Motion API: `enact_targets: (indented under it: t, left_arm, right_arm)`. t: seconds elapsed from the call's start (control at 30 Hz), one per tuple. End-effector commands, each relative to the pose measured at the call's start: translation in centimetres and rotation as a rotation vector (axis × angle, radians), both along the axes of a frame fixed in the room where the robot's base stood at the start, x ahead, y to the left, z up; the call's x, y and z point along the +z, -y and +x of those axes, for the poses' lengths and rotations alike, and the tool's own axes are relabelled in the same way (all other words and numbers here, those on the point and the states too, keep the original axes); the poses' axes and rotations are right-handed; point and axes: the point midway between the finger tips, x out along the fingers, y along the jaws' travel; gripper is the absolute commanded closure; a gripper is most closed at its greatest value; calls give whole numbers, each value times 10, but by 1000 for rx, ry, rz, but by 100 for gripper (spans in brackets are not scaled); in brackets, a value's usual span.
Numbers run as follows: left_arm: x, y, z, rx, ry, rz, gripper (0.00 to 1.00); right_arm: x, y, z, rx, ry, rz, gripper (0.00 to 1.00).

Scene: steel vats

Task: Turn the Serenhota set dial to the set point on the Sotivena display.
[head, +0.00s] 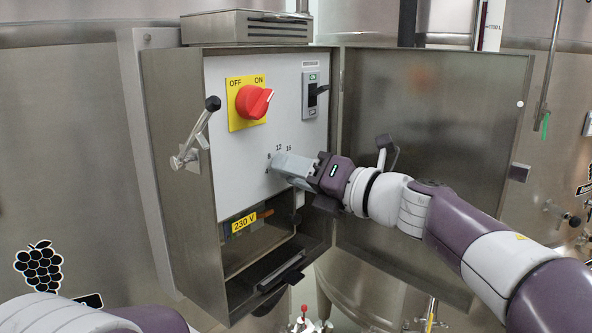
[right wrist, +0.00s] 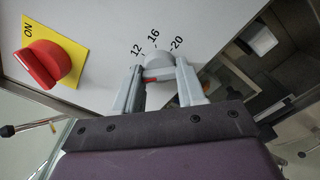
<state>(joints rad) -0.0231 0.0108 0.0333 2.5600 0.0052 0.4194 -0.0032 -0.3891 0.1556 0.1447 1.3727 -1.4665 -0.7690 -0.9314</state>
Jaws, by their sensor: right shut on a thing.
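The set dial (right wrist: 158,66) is a small grey knob on the white panel inside the open cabinet. In the right wrist view the marks 12, 16 and 20 show around its far side; in the head view 12 and 16 show above my gripper. My right gripper (head: 279,167) is shut on the dial, one finger on each side, also in the right wrist view (right wrist: 160,82). A little red shows on the dial between the fingers; the exact pointer setting is unclear. In the head view the gripper hides the dial. My left gripper is not in view. I cannot make out a display.
A red rotary switch (head: 254,101) on a yellow OFF/ON plate sits above left of the dial. A breaker switch (head: 311,95) is at upper right. The open cabinet door (head: 430,130) stands right, behind my right arm. A lever handle (head: 198,132) juts out at left.

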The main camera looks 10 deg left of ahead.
Motion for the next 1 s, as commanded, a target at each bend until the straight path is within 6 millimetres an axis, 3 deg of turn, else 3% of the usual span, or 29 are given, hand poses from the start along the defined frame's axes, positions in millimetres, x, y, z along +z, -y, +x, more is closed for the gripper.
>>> enact_targets:
  t: [0.33,0.37,0.4,0.43,0.77,0.87,1.0]
  left_arm:
    - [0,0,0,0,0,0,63]
    - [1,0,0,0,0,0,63]
    - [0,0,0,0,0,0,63]
    - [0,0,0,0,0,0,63]
    - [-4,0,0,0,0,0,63]
    - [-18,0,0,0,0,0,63]
    - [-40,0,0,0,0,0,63]
  right_arm:
    - [5,1,-1,-1,5,7,91]
    - [5,1,-1,-1,5,7,54]
    - [5,1,-1,-1,5,7,41]
    - [5,1,-1,-2,5,6,35]
    - [0,5,-2,-2,3,2,35]
    - [-3,21,-9,-4,5,4,35]
    - [-6,57,-24,-7,7,3,35]
